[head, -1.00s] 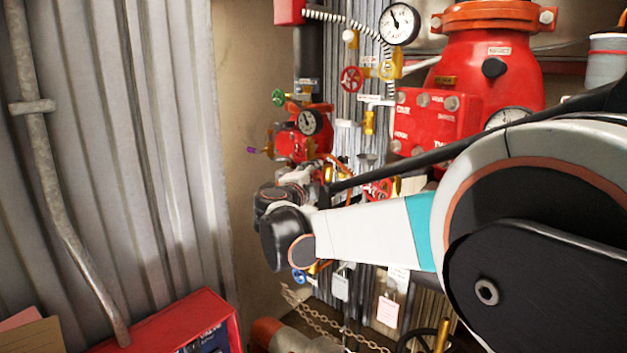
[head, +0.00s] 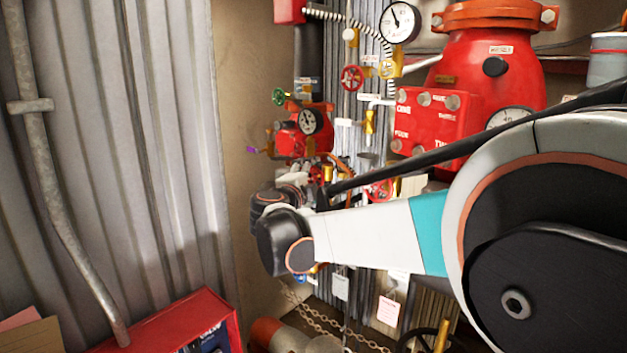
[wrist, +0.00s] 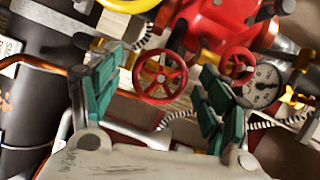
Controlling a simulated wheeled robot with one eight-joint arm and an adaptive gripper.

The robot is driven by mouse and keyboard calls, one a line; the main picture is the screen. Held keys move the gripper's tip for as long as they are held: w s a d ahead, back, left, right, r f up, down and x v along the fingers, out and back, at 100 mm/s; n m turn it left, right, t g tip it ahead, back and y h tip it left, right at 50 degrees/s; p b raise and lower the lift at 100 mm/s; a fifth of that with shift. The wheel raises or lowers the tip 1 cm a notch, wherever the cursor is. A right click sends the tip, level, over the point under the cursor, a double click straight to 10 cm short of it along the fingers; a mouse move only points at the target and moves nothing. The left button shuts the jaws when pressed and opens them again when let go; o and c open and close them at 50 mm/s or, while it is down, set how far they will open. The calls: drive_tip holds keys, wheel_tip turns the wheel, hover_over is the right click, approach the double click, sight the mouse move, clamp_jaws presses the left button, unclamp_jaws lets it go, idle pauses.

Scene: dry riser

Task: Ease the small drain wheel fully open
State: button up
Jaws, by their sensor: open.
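In the wrist view a small red spoked handwheel (wrist: 160,76) shows between the two teal fingers of my gripper (wrist: 158,88). My gripper is open, with a finger on each side of the wheel, and I see no contact. A second red wheel (wrist: 238,63) is just right of it, partly behind the right finger. In the head view a red wheel (head: 380,190) sits low on the pipework, partly behind my arm. My fingers are hidden there. No readable label tells me which wheel is the drain wheel.
A pressure gauge (wrist: 262,86) and a copper pipe (wrist: 45,68) are close to my fingers. In the head view, a large red valve body (head: 487,75), another red wheel (head: 351,78), a green wheel (head: 278,97) and a hanging chain (head: 325,328) crowd the wall. A red box (head: 190,322) stands lower left.

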drive_tip(key=v, duration=0.6)
